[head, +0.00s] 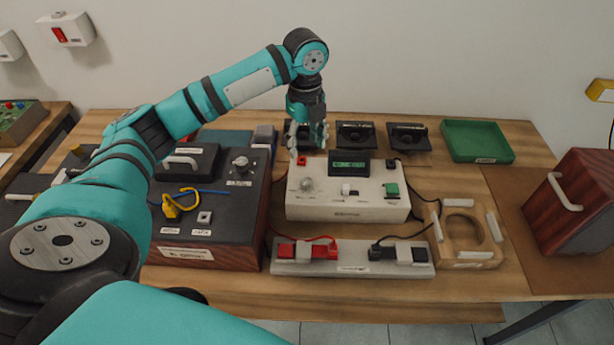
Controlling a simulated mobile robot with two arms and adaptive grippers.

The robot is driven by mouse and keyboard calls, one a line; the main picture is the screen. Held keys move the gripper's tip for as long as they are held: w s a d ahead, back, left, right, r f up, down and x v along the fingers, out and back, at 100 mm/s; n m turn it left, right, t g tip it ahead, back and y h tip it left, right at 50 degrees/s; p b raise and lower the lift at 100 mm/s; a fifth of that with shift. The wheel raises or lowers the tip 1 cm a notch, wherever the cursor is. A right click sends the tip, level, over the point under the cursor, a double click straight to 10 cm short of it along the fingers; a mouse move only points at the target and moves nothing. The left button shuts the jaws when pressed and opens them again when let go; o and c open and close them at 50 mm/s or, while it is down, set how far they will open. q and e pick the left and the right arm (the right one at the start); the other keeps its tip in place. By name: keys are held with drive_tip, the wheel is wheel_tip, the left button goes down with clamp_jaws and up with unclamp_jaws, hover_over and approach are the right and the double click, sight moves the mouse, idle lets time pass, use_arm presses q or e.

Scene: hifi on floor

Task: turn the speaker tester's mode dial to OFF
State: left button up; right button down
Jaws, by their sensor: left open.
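The speaker tester appears to be the white box (345,209) in the middle of the table. It has a small lit green display (349,164) whose text is too small to read surely. A round pale dial (307,184) sits on its left part; its pointer setting cannot be told. My left gripper (308,149) is open and points down near the tester's back left corner, behind the dial and apart from it. Its fingers hold nothing that I can see. My right gripper is not in view.
A dark box with wooden sides (225,225) stands left, with its own knob and a yellow padlock (178,204). A strip with red and black clips (350,268) lies in front. A wooden ring fixture (463,262), green tray (477,155) and wooden speaker box (572,202) stand right.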

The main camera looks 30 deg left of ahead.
sight(306, 181)
use_arm(q)
wheel_tip(306, 181, down, 12)
drive_tip(key=shift+w+r+p, duration=0.1)
drive_tip(key=shift+r+p, duration=0.05)
drive_tip(key=shift+p, duration=0.3)
drive_tip(key=shift+f, duration=0.6)
clamp_jaws()
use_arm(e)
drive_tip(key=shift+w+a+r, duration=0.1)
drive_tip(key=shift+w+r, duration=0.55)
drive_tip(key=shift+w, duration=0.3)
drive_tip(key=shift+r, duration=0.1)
